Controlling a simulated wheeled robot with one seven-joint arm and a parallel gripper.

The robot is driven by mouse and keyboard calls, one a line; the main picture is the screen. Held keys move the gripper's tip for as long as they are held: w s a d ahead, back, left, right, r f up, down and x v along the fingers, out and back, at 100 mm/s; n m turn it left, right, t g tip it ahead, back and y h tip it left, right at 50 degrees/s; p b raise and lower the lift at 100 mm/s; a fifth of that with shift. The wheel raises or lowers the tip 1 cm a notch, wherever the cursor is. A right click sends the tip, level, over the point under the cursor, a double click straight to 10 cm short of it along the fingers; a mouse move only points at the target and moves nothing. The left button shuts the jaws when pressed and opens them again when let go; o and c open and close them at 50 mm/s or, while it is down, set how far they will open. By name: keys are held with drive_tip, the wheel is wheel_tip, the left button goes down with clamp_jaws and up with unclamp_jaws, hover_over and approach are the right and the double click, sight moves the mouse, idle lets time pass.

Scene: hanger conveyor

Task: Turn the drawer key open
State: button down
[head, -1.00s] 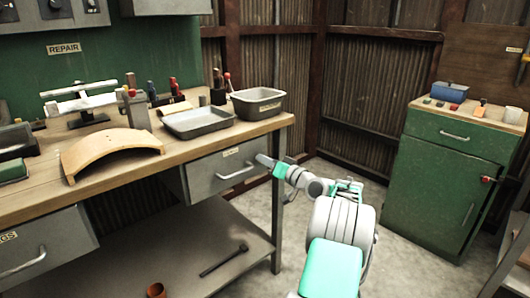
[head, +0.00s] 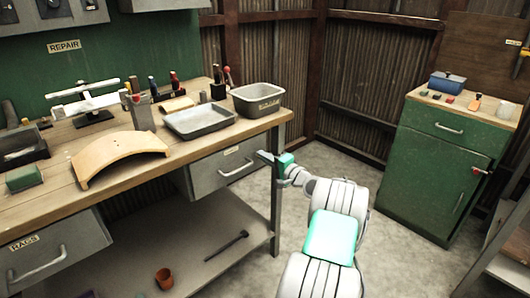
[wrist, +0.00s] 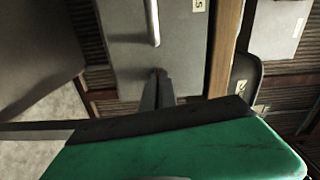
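The grey drawer (head: 222,170) under the right end of the workbench is closed, with a bar handle and a label; its front also fills the middle of the wrist view (wrist: 125,55). My gripper (head: 265,157) is at the right side of this drawer front. In the wrist view its two dark fingers (wrist: 158,78) are close together, their tips at a small dark part on the drawer front beside the handle. This part looks like the drawer key (wrist: 158,72), mostly hidden by the fingertips; which way it is turned cannot be seen.
The workbench (head: 215,137) holds a grey tray (head: 200,120), a grey bin (head: 257,100) and a curved wooden piece (head: 118,152). A bench leg (head: 276,205) stands close to my gripper. A green cabinet (head: 430,165) stands at the right, with free floor between.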

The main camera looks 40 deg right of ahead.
drive_tip(key=shift+m+p, duration=0.4)
drive_tip(key=shift+m, duration=0.4)
drive_tip(key=c, duration=1.7)
unclamp_jaws()
drive_tip(key=s, duration=0.8)
drive_tip(key=shift+d+p, duration=0.15)
drive_tip(key=shift+p, duration=0.2)
